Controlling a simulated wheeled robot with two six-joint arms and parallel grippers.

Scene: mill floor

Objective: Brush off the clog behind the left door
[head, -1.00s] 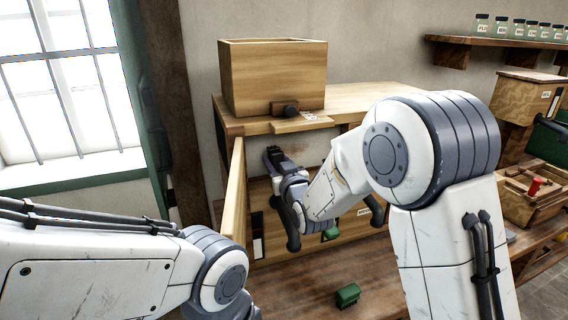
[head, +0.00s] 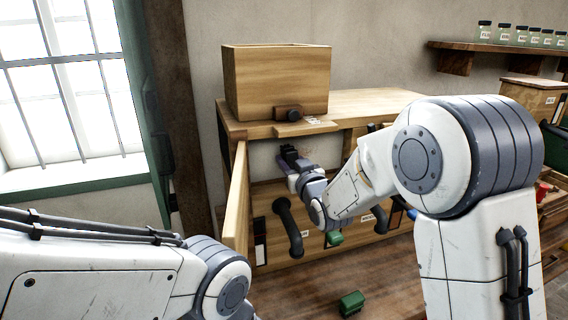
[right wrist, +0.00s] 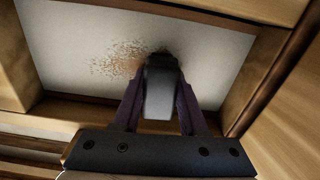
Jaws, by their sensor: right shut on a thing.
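The left door (head: 238,200) stands open, seen nearly edge-on in the head view. Behind it is a pale-backed opening in the wooden cabinet. My right gripper (head: 290,157) is inside this opening. In the right wrist view, the right gripper (right wrist: 160,105) is shut on a dark grey block-like thing, likely the brush (right wrist: 161,88); its working end is hard to make out. The clog, a patch of brown specks (right wrist: 122,61), lies on the pale back surface, left of the held thing's tip. I cannot tell whether they touch. My left gripper is out of view.
A wooden box (head: 276,80) stands on the cabinet top above the opening. A dark curved handle (head: 289,228) sticks out below it. A green block (head: 351,303) lies on the wooden surface in front. Side walls hem in the opening.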

